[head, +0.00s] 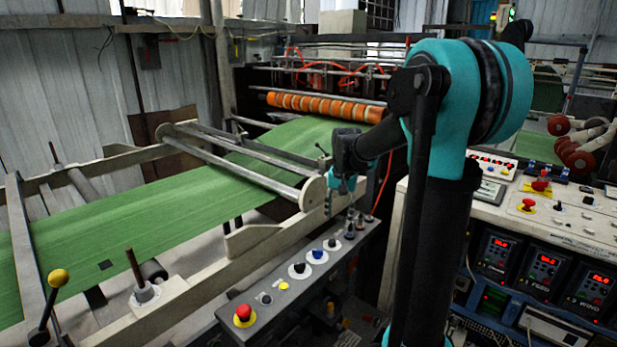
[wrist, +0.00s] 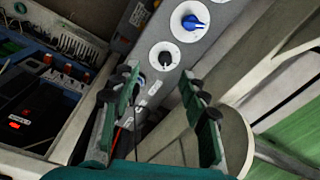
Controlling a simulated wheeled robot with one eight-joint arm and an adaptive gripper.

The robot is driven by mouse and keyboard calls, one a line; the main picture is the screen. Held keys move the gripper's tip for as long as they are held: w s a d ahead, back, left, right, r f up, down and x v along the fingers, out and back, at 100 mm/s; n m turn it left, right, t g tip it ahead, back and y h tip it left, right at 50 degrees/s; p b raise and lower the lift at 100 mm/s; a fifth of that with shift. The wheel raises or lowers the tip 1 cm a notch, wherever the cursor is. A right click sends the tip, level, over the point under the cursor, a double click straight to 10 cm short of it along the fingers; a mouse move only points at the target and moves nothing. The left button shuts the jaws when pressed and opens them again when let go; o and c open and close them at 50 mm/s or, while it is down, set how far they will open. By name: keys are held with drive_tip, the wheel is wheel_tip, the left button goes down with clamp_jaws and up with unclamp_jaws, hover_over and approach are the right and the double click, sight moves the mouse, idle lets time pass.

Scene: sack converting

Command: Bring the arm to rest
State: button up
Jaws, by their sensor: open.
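My gripper (wrist: 160,105) is open in the wrist view, with its two green-padded fingers apart and nothing between them. Beyond the fingertips is a grey control panel with a black knob (wrist: 165,57) and a blue knob (wrist: 193,22). In the head view my gripper (head: 333,208) is small and partly hidden by its own wrist, hanging near the far end of the same control panel (head: 262,322). I cannot tell from the head view how far it is above the panel.
Green sack web (head: 130,217) runs across a frame with metal rollers (head: 245,170) to an orange-banded roller (head: 325,107). A red button (head: 244,312) sits at the panel's near end. A console with red displays (head: 545,262) stands at right. A yellow-knobbed lever (head: 58,278) is at left.

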drive_tip(key=s+d+f+n+t, duration=0.1)
drive_tip(key=s+f, duration=0.4)
drive_tip(key=s, duration=0.6)
drive_tip(key=s+d+f+n+t, duration=0.2)
drive_tip(key=s+f, duration=0.4)
drive_tip(key=s, duration=0.5)
drive_tip(key=shift+s+f+n+t, duration=0.3)
drive_tip(key=shift+s+n, duration=0.1)
drive_tip(key=shift+n, duration=0.4)
